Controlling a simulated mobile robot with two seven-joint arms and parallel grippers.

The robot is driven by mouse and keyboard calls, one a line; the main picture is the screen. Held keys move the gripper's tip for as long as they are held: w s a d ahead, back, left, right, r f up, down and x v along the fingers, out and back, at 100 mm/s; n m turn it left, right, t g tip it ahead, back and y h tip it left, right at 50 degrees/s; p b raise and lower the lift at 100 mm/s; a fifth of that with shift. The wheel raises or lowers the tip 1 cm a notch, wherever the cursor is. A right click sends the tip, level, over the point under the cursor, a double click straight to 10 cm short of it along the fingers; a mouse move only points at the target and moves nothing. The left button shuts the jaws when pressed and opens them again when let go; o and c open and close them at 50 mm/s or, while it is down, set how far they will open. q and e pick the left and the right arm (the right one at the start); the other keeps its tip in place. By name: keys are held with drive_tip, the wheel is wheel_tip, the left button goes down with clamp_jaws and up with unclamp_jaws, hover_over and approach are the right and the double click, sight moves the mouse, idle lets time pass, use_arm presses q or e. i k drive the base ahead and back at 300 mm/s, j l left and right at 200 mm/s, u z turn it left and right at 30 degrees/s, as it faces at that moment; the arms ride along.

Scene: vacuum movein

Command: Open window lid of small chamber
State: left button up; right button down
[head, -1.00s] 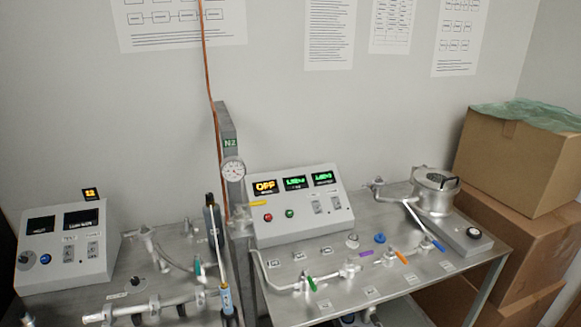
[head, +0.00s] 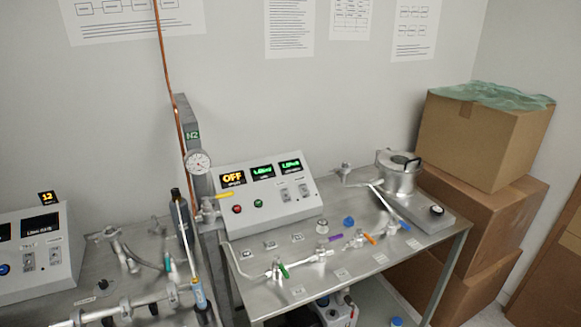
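The small chamber (head: 397,180) is a round metal vessel at the back right of the right steel table. Its round window lid (head: 399,160) lies on top and looks closed, with a dark bar or handle across it. A pipe with a blue-handled valve (head: 404,222) runs near its front. Neither of my grippers shows in the head view, so whether they are open or shut is hidden.
The steel table (head: 430,239) carries a control box (head: 262,207) and several coloured valves. Stacked cardboard boxes (head: 483,140) stand close to the right of the table. A grey post with a gauge (head: 198,161) rises at its left end. Floor shows at the lower right.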

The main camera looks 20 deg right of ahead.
sight(416, 165)
drive_tip(key=z, duration=1.45)
drive_tip(key=i+l, duration=0.25)
drive_tip(key=l, duration=0.15)
drive_tip(key=i+l, duration=0.55)
drive_tip(key=l, duration=0.2)
